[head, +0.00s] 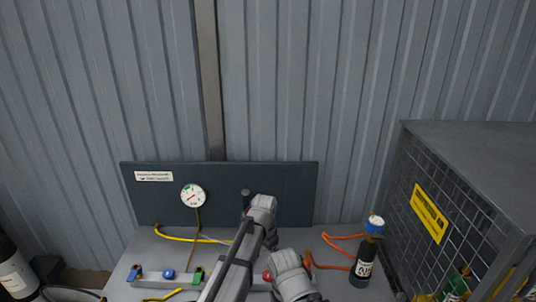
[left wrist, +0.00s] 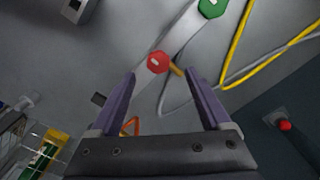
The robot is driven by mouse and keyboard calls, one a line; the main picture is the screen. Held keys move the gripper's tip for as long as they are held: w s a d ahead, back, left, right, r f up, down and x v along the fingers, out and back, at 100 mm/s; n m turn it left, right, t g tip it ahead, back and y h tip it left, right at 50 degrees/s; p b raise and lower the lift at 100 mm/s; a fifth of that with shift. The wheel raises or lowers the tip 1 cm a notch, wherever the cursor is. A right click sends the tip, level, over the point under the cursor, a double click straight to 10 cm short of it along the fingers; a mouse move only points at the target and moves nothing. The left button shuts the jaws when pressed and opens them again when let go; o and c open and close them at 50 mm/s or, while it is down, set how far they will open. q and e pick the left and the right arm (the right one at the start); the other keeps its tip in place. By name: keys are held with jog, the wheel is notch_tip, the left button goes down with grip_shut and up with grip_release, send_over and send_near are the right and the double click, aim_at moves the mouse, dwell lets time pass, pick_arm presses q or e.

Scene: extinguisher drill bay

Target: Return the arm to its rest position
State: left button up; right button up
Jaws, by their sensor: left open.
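My left arm (head: 234,262) reaches in from the bottom of the head view over the grey bench, and its grey links hide part of the bench. In the left wrist view my left gripper (left wrist: 161,76) is open, with its two purple-grey fingers apart and nothing between them. A red octagonal knob (left wrist: 158,62) on a pale bar shows just beyond the fingertips; I cannot tell how far off it is. The red knob also shows in the head view (head: 267,275), beside my arm. My right gripper is not in view.
Green (head: 198,275) and blue (head: 168,274) knobs lie left of my arm. A dark panel with a gauge (head: 193,195) stands behind. Yellow (head: 182,238) and orange (head: 340,241) hoses cross the bench. A dark cylinder (head: 364,268) and a mesh cage (head: 405,185) stand right.

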pick_arm(q)
jog(key=s+a+n, duration=0.9)
jog(key=s+a, duration=0.6)
jog(key=a, duration=0.1)
jog(key=s+d+m+y, duration=0.1)
jog(key=s+d+m, duration=0.3)
jog(key=d, duration=0.7)
jog(key=shift+s, duration=0.7)
jog(key=shift+c, duration=0.5)
